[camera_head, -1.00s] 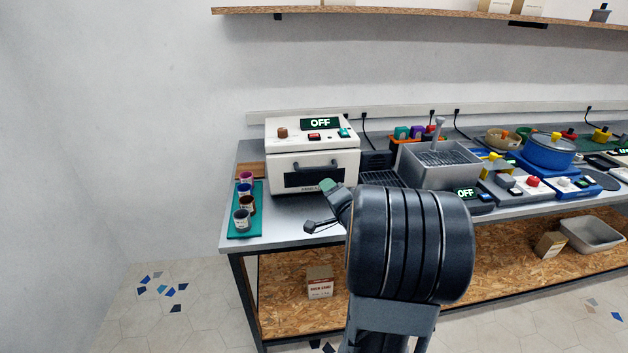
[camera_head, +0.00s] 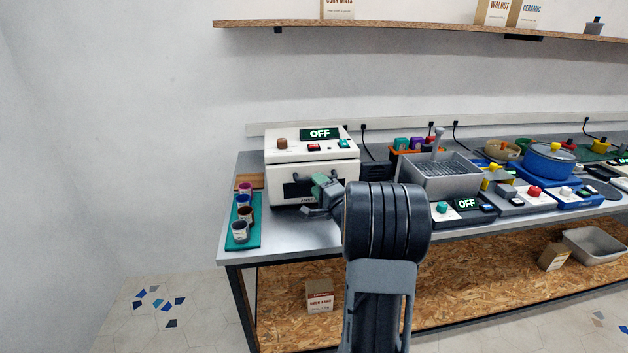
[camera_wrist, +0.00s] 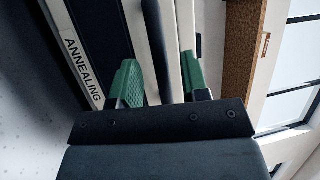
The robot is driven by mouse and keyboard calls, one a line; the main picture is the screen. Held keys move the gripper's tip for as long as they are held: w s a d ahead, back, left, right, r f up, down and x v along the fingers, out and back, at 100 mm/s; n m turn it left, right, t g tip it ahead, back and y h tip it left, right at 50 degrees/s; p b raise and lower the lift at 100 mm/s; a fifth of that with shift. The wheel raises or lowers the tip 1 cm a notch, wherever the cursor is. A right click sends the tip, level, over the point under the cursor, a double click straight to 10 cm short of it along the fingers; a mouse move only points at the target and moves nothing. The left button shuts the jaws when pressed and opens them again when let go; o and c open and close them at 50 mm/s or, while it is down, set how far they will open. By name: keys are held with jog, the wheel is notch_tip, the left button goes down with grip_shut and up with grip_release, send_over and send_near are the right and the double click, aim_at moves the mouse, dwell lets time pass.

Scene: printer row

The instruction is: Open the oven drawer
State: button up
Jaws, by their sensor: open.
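The oven (camera_head: 312,146) is a white box with a lit "OFF" display, standing at the left end of the grey bench. Its drawer front (camera_head: 277,188) is closed flush, with a dark panel and a dark handle (camera_head: 299,179). In the wrist view the handle (camera_wrist: 157,35) is a dark bar running between my two green fingertips. My gripper (camera_wrist: 160,80) is open, with one finger on each side of the bar and no clear contact. The "ANNEALING" label (camera_wrist: 82,72) shows at the left there. In the head view my gripper (camera_head: 324,190) partly hides the handle and drawer.
A teal mat (camera_head: 236,242) with several small jars lies left of the oven. A grey basin (camera_head: 441,178) and a row of devices fill the bench to the right. A shelf (camera_head: 400,27) runs above. Bare bench top (camera_head: 290,235) lies in front of the oven.

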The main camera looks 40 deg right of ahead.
aim_at(310, 170)
jog(key=shift+w+r, duration=0.15)
jog(key=shift+w, duration=0.6)
jog(key=shift+w+r, duration=0.1)
jog(key=shift+w, duration=0.6)
grip_shut()
